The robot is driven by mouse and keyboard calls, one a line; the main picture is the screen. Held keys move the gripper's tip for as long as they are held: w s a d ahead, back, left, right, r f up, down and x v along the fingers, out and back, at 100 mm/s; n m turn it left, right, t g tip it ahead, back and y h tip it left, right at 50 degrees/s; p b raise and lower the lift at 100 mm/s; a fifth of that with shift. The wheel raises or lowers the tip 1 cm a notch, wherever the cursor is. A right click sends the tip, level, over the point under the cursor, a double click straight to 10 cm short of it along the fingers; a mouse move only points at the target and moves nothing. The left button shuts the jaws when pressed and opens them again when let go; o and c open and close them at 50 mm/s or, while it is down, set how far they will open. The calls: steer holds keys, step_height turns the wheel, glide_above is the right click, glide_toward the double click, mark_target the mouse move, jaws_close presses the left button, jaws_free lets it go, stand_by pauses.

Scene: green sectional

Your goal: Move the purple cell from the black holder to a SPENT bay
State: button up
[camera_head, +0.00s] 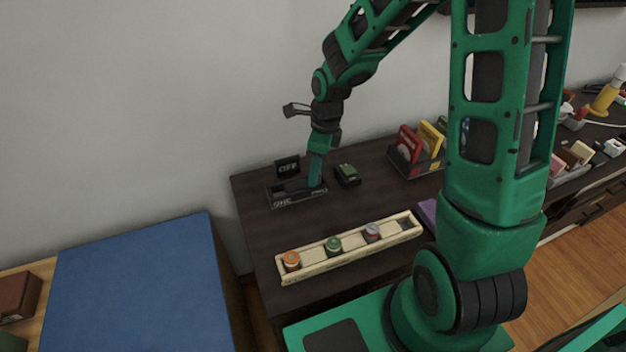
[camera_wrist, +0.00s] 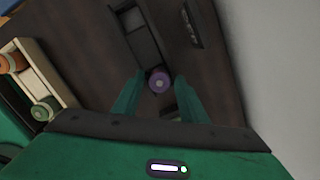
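The purple cell (camera_wrist: 159,80) shows end-on in the wrist view, at the near end of the black holder (camera_wrist: 141,38). My gripper (camera_wrist: 159,78) is open, with one green finger on each side of the cell and a small gap showing on both sides. In the head view my gripper (camera_head: 315,184) is down over the right part of the black holder (camera_head: 283,201), and the purple cell is hidden there. A cream tray (camera_head: 333,262) holds an orange, a green and a grey-red cell; its rightmost bay (camera_head: 405,225) looks empty. Its lettering is too small to read.
A small sign (camera_head: 287,166) stands behind the holder. A small black box with a green top (camera_head: 347,174) is just right of my gripper. A rack of red and yellow items (camera_head: 418,152) stands farther right. A blue-topped surface (camera_head: 135,285) lies left of the dark table.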

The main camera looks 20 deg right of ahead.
jaws_close()
steer(key=shift+r, duration=0.1)
